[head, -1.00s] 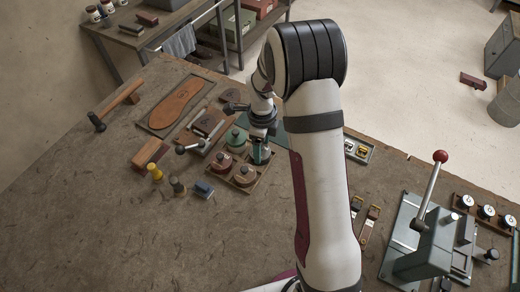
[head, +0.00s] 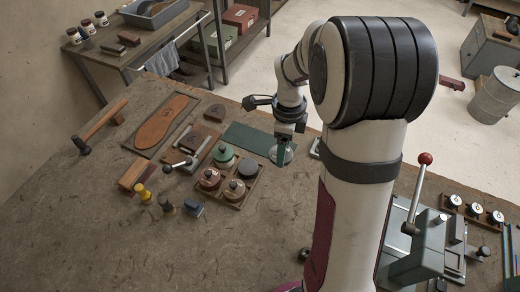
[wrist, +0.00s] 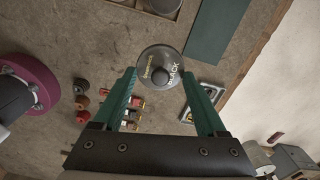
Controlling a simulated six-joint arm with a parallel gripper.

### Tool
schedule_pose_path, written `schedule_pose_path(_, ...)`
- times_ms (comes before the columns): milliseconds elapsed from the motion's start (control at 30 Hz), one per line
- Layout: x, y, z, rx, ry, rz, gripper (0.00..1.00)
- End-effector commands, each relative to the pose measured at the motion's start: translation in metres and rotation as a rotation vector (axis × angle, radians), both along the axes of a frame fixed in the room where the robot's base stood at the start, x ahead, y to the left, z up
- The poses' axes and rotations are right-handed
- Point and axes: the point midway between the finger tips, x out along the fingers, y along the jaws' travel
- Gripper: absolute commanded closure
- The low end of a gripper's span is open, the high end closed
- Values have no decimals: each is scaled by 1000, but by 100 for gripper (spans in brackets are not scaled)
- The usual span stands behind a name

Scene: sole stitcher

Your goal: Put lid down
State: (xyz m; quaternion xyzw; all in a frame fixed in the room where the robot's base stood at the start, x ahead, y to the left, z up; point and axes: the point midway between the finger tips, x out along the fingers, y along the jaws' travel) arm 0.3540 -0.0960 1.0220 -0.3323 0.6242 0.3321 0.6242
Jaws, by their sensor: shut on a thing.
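In the head view the lid (head: 284,155) shows as a grey disc below my gripper (head: 280,148), at the right end of the green mat (head: 245,137). The mat also shows at upper right in the wrist view (wrist: 216,28). I cannot tell whether the lid touches the bench or hangs just above it.
A wooden tray (head: 229,206) with several round tins stands left of the lid; its back right tin (head: 246,168) looks grey and dark. Leather, a hammer and small bottles lie farther left. A lever press (head: 420,250) stands at right.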

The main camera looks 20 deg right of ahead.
Motion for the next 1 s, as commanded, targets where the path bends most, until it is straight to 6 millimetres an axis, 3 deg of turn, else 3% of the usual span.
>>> schedule_pose_path(133, -11, -18, 12, 1, -1, -3, 77)
schedule_pose_path(233, 1, -24, 15, 0, 0, 1, 77)
schedule_pose_path(500, 97, -34, -2, -1, 3, 5, 77)
schedule_pose_path(667, 131, -32, -12, 0, 1, 4, 77)
schedule_pose_path(767, 145, -19, -23, -1, 2, 7, 77)
schedule_pose_path(1000, 185, 41, -67, -2, 1, 7, 77)
